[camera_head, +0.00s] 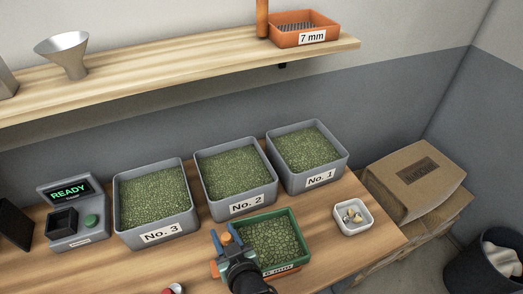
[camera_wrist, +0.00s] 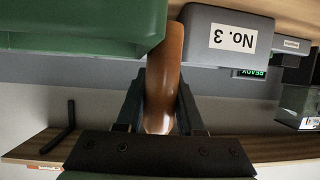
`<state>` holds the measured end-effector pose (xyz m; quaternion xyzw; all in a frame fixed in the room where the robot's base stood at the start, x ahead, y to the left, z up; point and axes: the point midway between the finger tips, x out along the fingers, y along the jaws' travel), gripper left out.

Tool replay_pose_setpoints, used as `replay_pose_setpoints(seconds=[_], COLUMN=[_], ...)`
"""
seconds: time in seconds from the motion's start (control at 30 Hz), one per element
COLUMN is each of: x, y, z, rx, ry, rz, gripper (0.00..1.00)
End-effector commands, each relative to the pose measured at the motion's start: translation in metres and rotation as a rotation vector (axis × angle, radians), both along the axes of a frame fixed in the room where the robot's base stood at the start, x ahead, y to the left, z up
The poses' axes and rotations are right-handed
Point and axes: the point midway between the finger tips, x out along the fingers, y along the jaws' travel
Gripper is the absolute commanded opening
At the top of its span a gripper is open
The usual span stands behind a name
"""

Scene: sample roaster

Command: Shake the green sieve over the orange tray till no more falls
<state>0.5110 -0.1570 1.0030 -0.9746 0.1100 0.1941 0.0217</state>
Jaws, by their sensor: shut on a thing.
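The green sieve (camera_head: 303,237) is at the front centre of the head view, full of green beans, with a partly hidden mm label on its front. Its green wall (camera_wrist: 80,30) fills the upper left of the wrist view. My gripper (camera_head: 225,241) is at the sieve's left side. In the wrist view it is shut on the sieve's brown-orange handle (camera_wrist: 163,75). An orange strip shows by the sieve's front label; I cannot tell whether it is the orange tray. My wrist hides part of the sieve's front, and the gap below it cannot be judged.
Grey bins No. 3 (camera_head: 164,235), No. 2 (camera_head: 245,206) and No. 1 (camera_head: 320,181), full of green beans, stand behind. A small white dish (camera_head: 353,230) is to the right. A READY device (camera_head: 75,240) stands left. An orange 7 mm sieve (camera_head: 312,38) sits on the shelf.

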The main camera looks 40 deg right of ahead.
Motion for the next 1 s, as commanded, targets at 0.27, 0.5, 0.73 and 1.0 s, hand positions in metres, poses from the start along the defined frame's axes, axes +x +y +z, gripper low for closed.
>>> replay_pose_setpoints(seconds=[0.27,0.5,0.73,1.0], x=[-0.001,0.013,0.019,0.019], y=[-0.003,0.031,0.045,0.046], z=[0.007,0.009,0.003,0.003], rx=[-0.001,-0.001,0.000,-0.001], ry=[-0.001,0.001,-0.003,-0.004], rz=[0.001,-0.002,0.001,0.002], gripper=[0.00,0.00,0.00,0.00])
